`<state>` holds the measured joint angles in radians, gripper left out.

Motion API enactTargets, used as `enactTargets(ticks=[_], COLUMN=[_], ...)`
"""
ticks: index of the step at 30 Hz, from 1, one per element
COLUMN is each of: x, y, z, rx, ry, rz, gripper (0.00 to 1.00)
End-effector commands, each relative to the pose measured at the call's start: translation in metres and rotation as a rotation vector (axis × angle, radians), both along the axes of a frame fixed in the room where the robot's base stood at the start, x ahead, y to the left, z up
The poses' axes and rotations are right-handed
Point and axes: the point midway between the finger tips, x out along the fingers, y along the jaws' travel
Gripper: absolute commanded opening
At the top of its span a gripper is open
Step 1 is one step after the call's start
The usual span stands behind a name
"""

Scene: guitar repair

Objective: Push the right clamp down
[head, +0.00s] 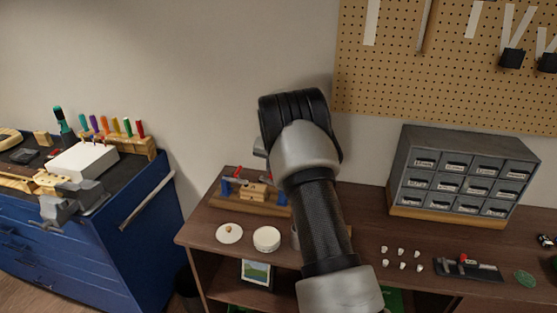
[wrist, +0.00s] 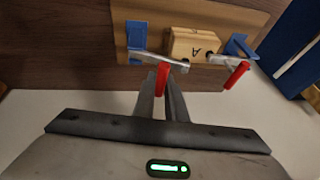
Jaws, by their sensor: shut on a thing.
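A wooden fixture board (head: 230,201) on the bench carries a wooden block marked A (wrist: 194,44) between two blue supports with metal, red-handled clamps. The wrist view is turned around from the head view. The right clamp (wrist: 160,62) shows at left in the wrist view; its red handle (wrist: 162,76) is between my fingers. My gripper (wrist: 162,82) is shut on that handle. The left clamp (wrist: 231,62) is clear of my gripper, its red handle slanting outward. In the head view my arm hides most of my gripper and the right clamp.
A blue cabinet (head: 95,245) stands at the left.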

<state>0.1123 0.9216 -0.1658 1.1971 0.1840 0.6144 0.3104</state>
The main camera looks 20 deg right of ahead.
Motion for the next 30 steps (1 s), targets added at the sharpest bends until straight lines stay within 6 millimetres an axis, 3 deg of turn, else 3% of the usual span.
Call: enactTargets(ticks=[12,30], x=[0.008,0.008], y=[0.012,0.012], z=[-0.013,-0.017], rx=[-0.226,-0.288], ry=[0.151,0.197], rz=[0.002,-0.002], gripper=[0.0,0.0])
